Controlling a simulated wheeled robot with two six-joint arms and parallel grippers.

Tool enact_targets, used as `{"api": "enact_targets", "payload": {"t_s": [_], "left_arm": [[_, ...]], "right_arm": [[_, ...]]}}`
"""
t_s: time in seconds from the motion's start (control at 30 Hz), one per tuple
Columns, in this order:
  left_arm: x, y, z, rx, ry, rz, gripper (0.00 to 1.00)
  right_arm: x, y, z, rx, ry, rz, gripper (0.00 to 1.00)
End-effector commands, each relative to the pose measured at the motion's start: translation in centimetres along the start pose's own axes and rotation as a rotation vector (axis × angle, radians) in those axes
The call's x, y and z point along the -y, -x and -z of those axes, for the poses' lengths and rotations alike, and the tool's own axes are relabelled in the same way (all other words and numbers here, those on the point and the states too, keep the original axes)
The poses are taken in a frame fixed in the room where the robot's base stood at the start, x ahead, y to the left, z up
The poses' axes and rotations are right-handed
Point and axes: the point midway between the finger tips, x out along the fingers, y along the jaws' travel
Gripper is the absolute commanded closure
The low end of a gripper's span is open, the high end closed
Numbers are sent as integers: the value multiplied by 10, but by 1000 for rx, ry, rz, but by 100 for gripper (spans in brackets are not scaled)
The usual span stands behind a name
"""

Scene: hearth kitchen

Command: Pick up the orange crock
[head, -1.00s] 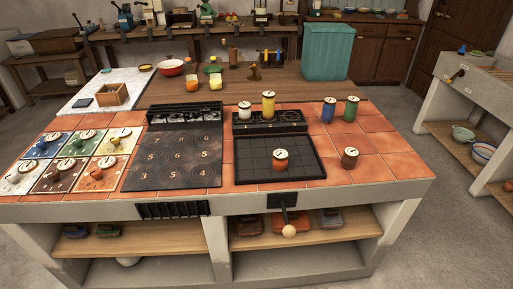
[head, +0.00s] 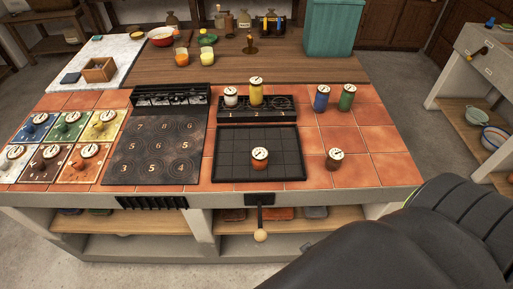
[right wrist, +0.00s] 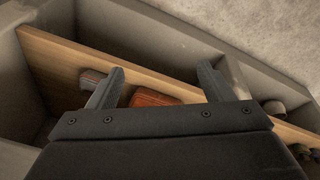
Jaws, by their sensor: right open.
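The orange crock (head: 260,158), with a pale marked lid, stands upright on the front part of the black gridded tray (head: 229,143) in the head view. A brown crock (head: 334,160) stands on the tiles to its right. My right gripper (right wrist: 160,80) is open and empty in the right wrist view, over the shelf below the counter. The crock does not show in that view. My right arm fills the lower right of the head view, and its gripper is not seen there. My left gripper is in neither view.
White and yellow crocks (head: 256,94) stand behind the tray; blue (head: 321,98) and green (head: 347,98) ones stand at the right. A numbered black board (head: 155,150) lies left. A ball-ended lever (head: 261,235) juts from the counter front. Tiles right of the tray are mostly clear.

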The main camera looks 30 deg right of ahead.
Motion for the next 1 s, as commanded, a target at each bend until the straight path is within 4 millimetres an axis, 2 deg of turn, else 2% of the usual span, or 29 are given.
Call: {"api": "enact_targets", "payload": {"t_s": [0.03, 0.27, 0.4, 0.47, 0.5, 0.67, 0.87, 1.0], "left_arm": [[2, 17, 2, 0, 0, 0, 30], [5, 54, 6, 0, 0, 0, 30], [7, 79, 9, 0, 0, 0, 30], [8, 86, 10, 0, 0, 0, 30], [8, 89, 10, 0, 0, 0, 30], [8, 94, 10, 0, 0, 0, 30], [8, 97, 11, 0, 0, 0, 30], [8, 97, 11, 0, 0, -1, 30]], "right_arm": [[-4, 34, 16, -15, 0, -2, 26], [-12, 148, 70, -47, 11, -1, 26], [-15, 219, 110, -53, 41, 15, 26], [-15, 240, 132, -45, 66, 26, 26], [-14, 247, 145, -33, 83, 36, 26], [-14, 258, 196, 19, 148, 64, 26], [-18, 267, 267, 92, 213, 92, 26], [-23, 280, 317, 141, 243, 110, 26]]}}
